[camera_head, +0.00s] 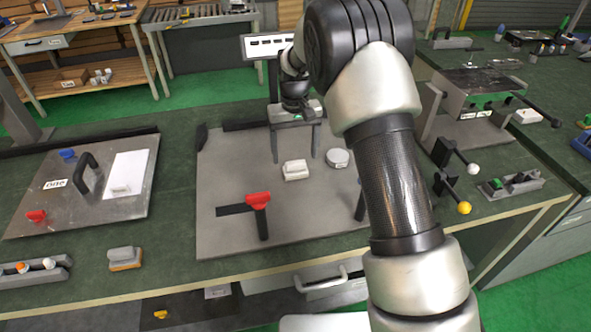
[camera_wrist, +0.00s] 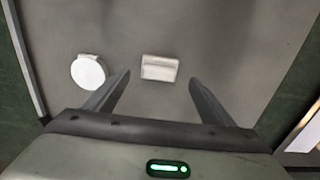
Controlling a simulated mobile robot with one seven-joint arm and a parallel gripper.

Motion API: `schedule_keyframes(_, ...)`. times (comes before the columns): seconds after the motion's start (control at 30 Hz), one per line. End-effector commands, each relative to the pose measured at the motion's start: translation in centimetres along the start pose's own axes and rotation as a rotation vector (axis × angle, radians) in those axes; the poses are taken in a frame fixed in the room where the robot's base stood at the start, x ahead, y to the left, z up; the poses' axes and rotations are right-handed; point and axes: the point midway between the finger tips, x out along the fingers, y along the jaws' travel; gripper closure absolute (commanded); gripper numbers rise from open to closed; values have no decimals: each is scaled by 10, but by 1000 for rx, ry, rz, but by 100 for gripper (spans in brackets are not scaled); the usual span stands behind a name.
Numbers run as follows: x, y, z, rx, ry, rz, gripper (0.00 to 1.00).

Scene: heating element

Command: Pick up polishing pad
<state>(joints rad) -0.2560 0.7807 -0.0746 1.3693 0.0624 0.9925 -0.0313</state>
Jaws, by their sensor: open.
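A small whitish block (camera_head: 296,170), which looks like the polishing pad, lies on the grey plate (camera_head: 228,178) in the middle of the bench. In the wrist view the block (camera_wrist: 160,68) appears between and just beyond my two fingertips. A round white disc (camera_head: 338,158) lies to its right in the head view and to its left in the wrist view (camera_wrist: 88,72). My gripper (camera_head: 295,157) points down above the plate, open and empty, its fingers apart. The height of the fingertips above the plate is hard to tell.
A red-handled part (camera_head: 259,200) stands near the plate's front. A metal panel (camera_head: 85,183) with a black handle lies at left. A grey block with an orange base (camera_head: 125,258) sits near the front edge. Levers with yellow and white knobs (camera_head: 464,208) project at right.

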Motion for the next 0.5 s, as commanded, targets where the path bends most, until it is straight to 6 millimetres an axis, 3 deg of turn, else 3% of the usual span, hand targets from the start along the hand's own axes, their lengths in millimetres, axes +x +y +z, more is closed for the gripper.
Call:
schedule_keyframes(0.2,34,1,1,0,-3,0,23)
schedule_keyframes(0.5,44,1,1,0,-1,0,23)
